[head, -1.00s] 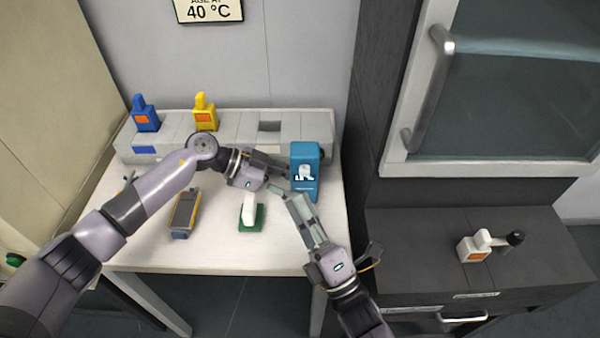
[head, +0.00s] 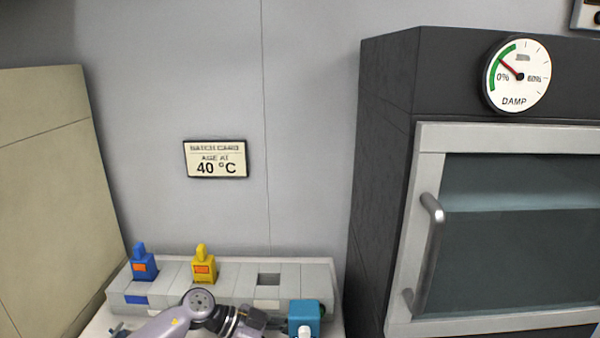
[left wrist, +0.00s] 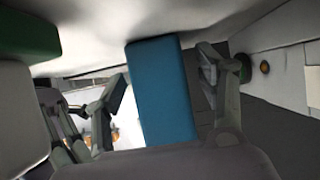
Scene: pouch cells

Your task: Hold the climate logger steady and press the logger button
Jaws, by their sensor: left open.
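The climate logger, a teal box (head: 304,313), stands at the bottom edge of the head view, its lower part cut off. A small white patch shows on its front; I cannot make out a button. In the left wrist view the logger (left wrist: 162,90) lies between the two fingers of my left gripper (left wrist: 163,78). The gripper is open, with a finger on each side; a gap shows at the left finger. In the head view my left gripper (head: 280,322) is beside the logger's left side, partly cut off.
A grey rack (head: 230,287) at the back of the table holds a blue cell (head: 143,265) and a yellow cell (head: 203,266), with one empty slot. A wall card (head: 215,159) reads 40 °C. A dark cabinet with a damp dial (head: 516,76) stands right.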

